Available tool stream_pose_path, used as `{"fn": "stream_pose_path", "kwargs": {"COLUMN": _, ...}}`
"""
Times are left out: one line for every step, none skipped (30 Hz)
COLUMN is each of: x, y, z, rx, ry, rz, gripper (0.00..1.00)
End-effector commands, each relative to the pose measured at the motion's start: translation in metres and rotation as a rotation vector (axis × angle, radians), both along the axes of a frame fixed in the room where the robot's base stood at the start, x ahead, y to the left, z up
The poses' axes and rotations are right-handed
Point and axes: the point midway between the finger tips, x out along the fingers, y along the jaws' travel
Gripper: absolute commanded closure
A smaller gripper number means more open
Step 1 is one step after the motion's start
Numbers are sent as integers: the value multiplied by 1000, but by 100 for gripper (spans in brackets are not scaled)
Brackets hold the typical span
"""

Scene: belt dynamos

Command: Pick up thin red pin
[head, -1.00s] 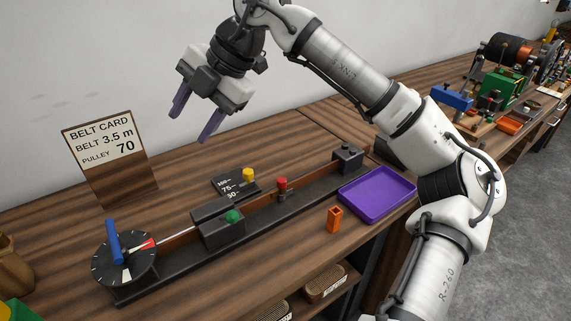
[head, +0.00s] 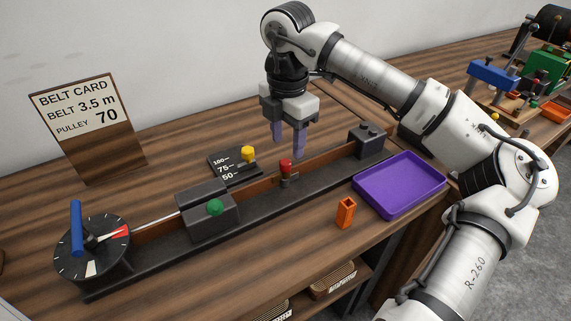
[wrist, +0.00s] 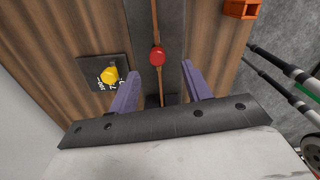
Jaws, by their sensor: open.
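The red pin (head: 286,167) stands upright on the long dark rail (head: 250,197), with a red head on a dark stem. In the wrist view its round red head (wrist: 157,57) shows ahead of my fingertips and between their lines. My gripper (head: 288,146) points down above the rail, just behind and beside the pin in the head view. Its purple fingers (wrist: 160,82) are apart with nothing between them. I cannot tell the exact height of the fingertips over the rail.
A yellow knob on a scale plate (head: 228,171) sits behind the rail. A dark block with a green button (head: 215,207) and a dial with a blue handle (head: 76,228) are left. An orange holder (head: 346,212) and purple tray (head: 436,174) lie right.

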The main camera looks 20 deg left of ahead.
Motion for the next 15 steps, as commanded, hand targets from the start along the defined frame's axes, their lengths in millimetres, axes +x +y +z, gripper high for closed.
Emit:
{"fn": "stream_pose_path", "kwargs": {"x": 0, "y": 0, "z": -2, "rx": 0, "ry": 1, "rz": 1, "gripper": 51}}
{"fn": "stream_pose_path", "kwargs": {"x": 0, "y": 0, "z": -4, "rx": 0, "ry": 1, "rz": 1, "gripper": 51}}
{"fn": "stream_pose_path", "kwargs": {"x": 0, "y": 0, "z": -5, "rx": 0, "ry": 1, "rz": 1, "gripper": 51}}
{"fn": "stream_pose_path", "kwargs": {"x": 0, "y": 1, "z": -7, "rx": 0, "ry": 1, "rz": 1, "gripper": 51}}
{"fn": "stream_pose_path", "kwargs": {"x": 0, "y": 1, "z": -10, "rx": 1, "ry": 2, "rz": 1, "gripper": 51}}
{"fn": "stream_pose_path", "kwargs": {"x": 0, "y": 2, "z": -13, "rx": 1, "ry": 4, "rz": 2, "gripper": 51}}
{"fn": "stream_pose_path", "kwargs": {"x": 0, "y": 3, "z": -17, "rx": 2, "ry": 3, "rz": 2, "gripper": 51}}
{"fn": "stream_pose_path", "kwargs": {"x": 0, "y": 3, "z": -21, "rx": 2, "ry": 4, "rz": 3, "gripper": 51}}
{"fn": "stream_pose_path", "kwargs": {"x": 0, "y": 4, "z": -26, "rx": 2, "ry": 4, "rz": 3, "gripper": 51}}
{"fn": "stream_pose_path", "kwargs": {"x": 0, "y": 5, "z": -30, "rx": 2, "ry": 4, "rz": 3, "gripper": 51}}
{"fn": "stream_pose_path", "kwargs": {"x": 0, "y": 5, "z": -34, "rx": 2, "ry": 4, "rz": 3, "gripper": 51}}
{"fn": "stream_pose_path", "kwargs": {"x": 1, "y": 5, "z": -40, "rx": 2, "ry": 3, "rz": 2, "gripper": 51}}
{"fn": "stream_pose_path", "kwargs": {"x": 0, "y": 5, "z": -44, "rx": 1, "ry": 4, "rz": 2, "gripper": 51}}
{"fn": "stream_pose_path", "kwargs": {"x": 0, "y": 5, "z": -48, "rx": 1, "ry": 3, "rz": 2, "gripper": 51}}
{"fn": "stream_pose_path", "kwargs": {"x": 0, "y": 5, "z": -51, "rx": 0, "ry": 2, "rz": 2, "gripper": 51}}
